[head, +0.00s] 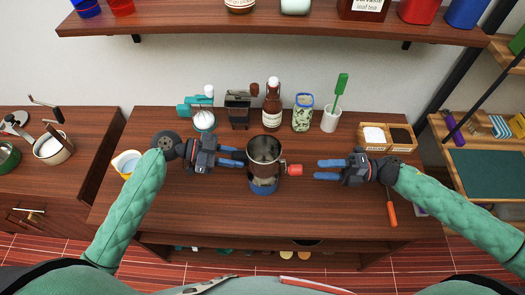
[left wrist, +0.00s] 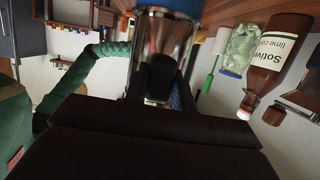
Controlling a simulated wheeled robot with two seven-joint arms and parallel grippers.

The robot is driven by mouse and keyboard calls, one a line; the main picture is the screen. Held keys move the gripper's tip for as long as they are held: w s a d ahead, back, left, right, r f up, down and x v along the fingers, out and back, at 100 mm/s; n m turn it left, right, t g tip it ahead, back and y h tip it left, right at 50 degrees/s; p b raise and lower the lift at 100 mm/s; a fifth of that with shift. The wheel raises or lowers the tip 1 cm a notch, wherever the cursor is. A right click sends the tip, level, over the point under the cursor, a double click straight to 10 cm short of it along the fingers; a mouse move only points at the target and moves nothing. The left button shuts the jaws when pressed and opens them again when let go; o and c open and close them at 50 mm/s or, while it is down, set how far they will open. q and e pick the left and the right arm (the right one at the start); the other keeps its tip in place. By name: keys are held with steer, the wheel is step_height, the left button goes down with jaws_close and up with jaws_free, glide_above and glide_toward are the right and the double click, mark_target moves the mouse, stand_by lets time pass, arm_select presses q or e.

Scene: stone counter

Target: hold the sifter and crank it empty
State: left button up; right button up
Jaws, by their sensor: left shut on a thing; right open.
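The sifter (head: 264,150) is a dark metal cylinder in the middle of the wooden counter, upright over a blue bowl (head: 263,186). A red crank knob (head: 294,170) sticks out from its right side. My left gripper (head: 241,160) is shut on the sifter's left side. In the left wrist view the sifter's shiny wall (left wrist: 165,45) shows between the dark fingers. My right gripper (head: 322,170) is open and empty, just right of the red knob and apart from it. How much is inside the sifter I cannot tell.
Along the back stand a brown bottle (head: 272,103), a green-patterned jar (head: 302,112) and a white cup with a green tool (head: 331,118). A wooden box (head: 388,137) sits at the back right. An orange-handled tool (head: 392,213) lies at the right. The front counter is mostly clear.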

arm_select(q)
steer(key=o, duration=1)
steer(key=shift+a, duration=0.1)
